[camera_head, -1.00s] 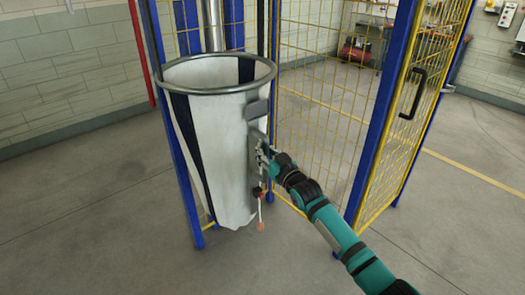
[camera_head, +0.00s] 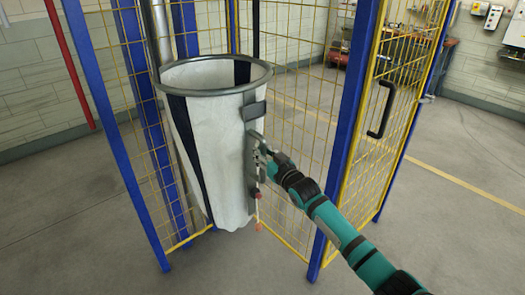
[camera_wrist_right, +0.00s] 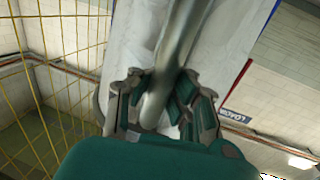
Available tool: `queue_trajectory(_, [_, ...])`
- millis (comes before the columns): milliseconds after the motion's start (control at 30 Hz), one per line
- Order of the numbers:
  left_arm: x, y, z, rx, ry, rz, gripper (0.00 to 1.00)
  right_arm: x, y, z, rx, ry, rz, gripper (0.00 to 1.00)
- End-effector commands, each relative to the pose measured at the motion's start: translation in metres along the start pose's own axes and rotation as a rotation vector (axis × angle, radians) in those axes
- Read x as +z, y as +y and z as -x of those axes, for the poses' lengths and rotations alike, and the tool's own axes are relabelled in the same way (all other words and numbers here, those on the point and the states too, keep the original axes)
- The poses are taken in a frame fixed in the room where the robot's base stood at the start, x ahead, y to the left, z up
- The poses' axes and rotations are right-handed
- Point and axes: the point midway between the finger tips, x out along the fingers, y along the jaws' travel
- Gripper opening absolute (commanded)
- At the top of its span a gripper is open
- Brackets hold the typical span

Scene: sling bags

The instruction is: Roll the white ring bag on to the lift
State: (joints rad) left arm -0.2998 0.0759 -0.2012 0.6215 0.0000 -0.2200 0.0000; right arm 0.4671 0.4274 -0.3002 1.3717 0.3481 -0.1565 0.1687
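The white ring bag (camera_head: 222,140) hangs upright from a grey metal ring, with dark vertical stripes and a grey bracket at its right side. It stands at the opening of the lift, a cage of blue posts (camera_head: 345,130) and yellow mesh. The bag's underside is partly hard to make out near the lift's floor edge. My right gripper (camera_head: 262,152) is at the bag's right side. In the right wrist view the fingers of this gripper (camera_wrist_right: 162,98) close around a grey metal bar (camera_wrist_right: 178,50) of the bag. My left gripper is not in view.
A yellow mesh door with a black handle (camera_head: 382,108) stands open right of the bag, beside my right arm. A blue post (camera_head: 118,150) stands close to the bag's left. Floor at left and right is clear. A red post (camera_head: 68,65) stands by the left wall.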

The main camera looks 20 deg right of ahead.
Motion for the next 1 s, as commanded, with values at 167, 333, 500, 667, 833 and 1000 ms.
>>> queue_trajectory(167, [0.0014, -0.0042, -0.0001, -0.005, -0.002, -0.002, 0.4, 0.0042, 0.0107, 0.0017, 0.017, -0.012, 0.007, 0.0])
queue_trajectory(333, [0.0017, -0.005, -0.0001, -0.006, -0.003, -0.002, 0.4, 0.0031, 0.0118, 0.0016, 0.018, -0.01, 0.009, 0.0])
queue_trajectory(500, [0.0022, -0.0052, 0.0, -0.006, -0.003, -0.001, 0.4, 0.0022, 0.0119, 0.0014, 0.018, -0.009, 0.009, 0.21])
queue_trajectory(667, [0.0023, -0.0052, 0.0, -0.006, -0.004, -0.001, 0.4, 0.0017, 0.0112, 0.0013, 0.017, -0.008, 0.008, 0.42])
queue_trajectory(833, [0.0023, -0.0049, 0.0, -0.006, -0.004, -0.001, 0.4, 0.0014, 0.0096, 0.001, 0.015, -0.006, 0.007, 0.44])
queue_trajectory(1000, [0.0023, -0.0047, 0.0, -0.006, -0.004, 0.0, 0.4, 0.0009, 0.0081, 0.0008, 0.013, -0.005, 0.006, 0.44])
